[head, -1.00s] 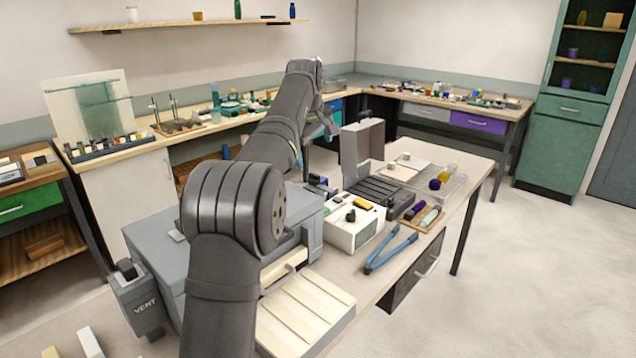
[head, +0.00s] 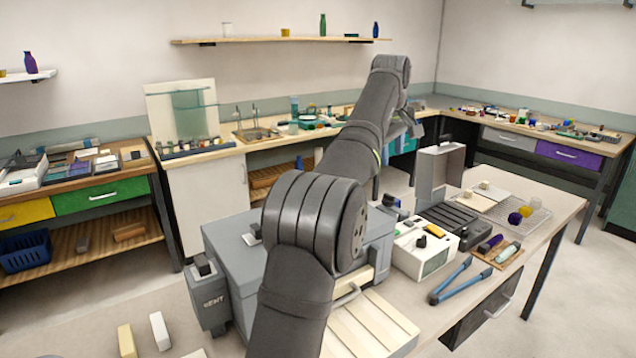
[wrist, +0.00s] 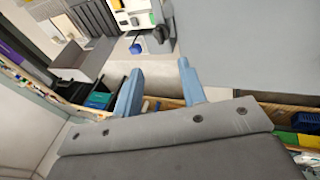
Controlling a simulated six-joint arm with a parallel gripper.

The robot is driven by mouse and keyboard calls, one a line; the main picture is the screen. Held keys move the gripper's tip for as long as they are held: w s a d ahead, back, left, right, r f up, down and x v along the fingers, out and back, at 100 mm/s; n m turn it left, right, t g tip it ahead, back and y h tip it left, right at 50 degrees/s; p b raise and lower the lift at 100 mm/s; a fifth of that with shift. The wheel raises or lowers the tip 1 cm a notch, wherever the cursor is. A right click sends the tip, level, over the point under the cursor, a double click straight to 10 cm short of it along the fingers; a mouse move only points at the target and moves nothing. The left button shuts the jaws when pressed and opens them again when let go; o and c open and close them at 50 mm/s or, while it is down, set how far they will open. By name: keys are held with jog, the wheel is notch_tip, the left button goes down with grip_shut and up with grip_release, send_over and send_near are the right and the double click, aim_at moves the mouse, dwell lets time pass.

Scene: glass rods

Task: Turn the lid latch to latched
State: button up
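A grey box with a flat lid (head: 240,262) stands at the left end of the table, partly behind my arm. A small dark-topped grip (head: 255,233) sits on its lid; I cannot tell for sure whether this is the lid latch, or how it is turned. The grey lid also fills the upper right of the wrist view (wrist: 235,40). My gripper (wrist: 160,88) shows two blue fingers spread apart with nothing between them. It is away from the box. In the head view my arm mostly hides the gripper.
A grey unit marked VENT (head: 208,298) with a dark knob is on the box's near side. A white control box (head: 425,248), blue-handled tongs (head: 460,285) and a cream slatted tray (head: 370,325) are to the right. A raised grey panel (head: 440,170) stands behind.

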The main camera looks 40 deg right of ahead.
notch_tip(320, 180, down, 9)
jog(key=n+t+y, duration=0.1)
jog(key=t+y, duration=0.2)
jog(key=y, duration=0.1)
jog(key=m+t, duration=0.1)
jog(key=t, duration=1.2)
send_near(394, 197)
jog(key=w, duration=1.2)
jog(key=shift+r, duration=0.1)
jog(key=shift+c, duration=0.4)
grip_shut()
